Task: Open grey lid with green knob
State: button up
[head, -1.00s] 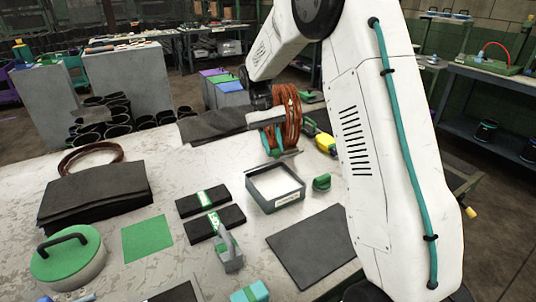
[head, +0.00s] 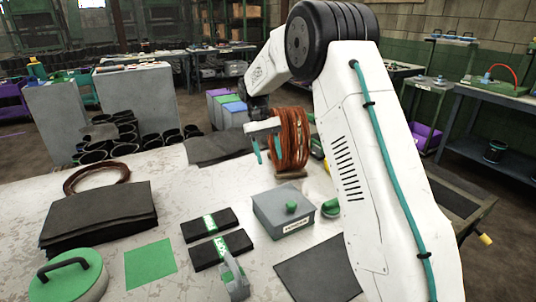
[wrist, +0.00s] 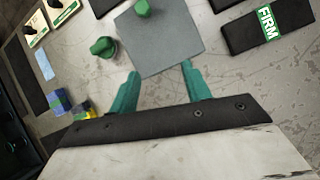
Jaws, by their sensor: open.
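The grey lid (head: 272,201) lies flat on a grey box with a pale label (head: 297,225) on its front. Its green knob (head: 291,208) stands up from the top. In the wrist view the lid (wrist: 160,40) is beyond my fingertips, with the knob (wrist: 142,8) at the top edge. My gripper (head: 265,150) is open and empty, with teal fingers, above and behind the box in the head view. In the wrist view the fingertips (wrist: 160,70) are on either side of the lid's near corner. I see no contact with the knob.
A green rounded object (head: 331,207) sits right of the box, partly hidden by my arm. A copper-coloured coil (head: 290,140) stands behind. Black packs with green labels (head: 208,224), a green mat (head: 150,264) and a dark mat (head: 318,272) lie around the box.

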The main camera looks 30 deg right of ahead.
jog(key=v, duration=0.7)
jog(key=shift+w+r, duration=0.2)
jog(key=shift+r, duration=0.15)
